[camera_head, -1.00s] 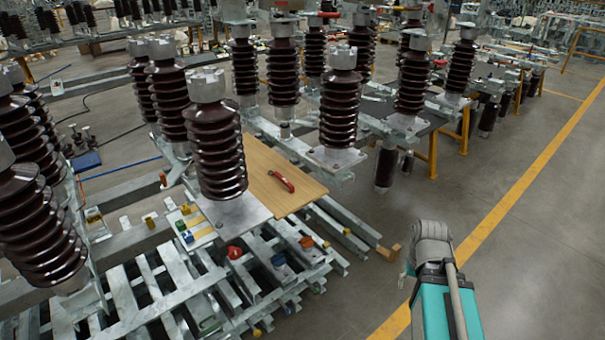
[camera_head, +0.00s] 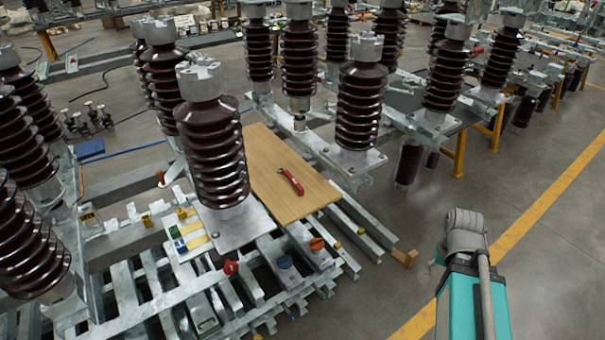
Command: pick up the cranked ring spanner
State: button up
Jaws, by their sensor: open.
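A small red tool (camera_head: 291,182) lies flat on a wooden board (camera_head: 268,152), near the board's middle right. It is the only tool I see on the board, but it is too small here to make out ring ends or a crank, so I cannot confirm that it is the cranked ring spanner. My arm (camera_head: 466,270) shows at the lower right, over the floor and well apart from the board. My gripper cannot be made out in this view.
A tall brown insulator (camera_head: 213,150) stands on a metal plate just left of the board. Another insulator (camera_head: 360,108) stands behind its right side. Galvanized steel beams (camera_head: 160,308) lie in front. Open floor (camera_head: 395,215) lies right of the board, with a yellow line (camera_head: 545,222) beyond.

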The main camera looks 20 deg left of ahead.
aim_at(300, 188)
jog(key=u, duration=0.45)
jog(key=i, duration=0.95)
jog(key=u, duration=0.75)
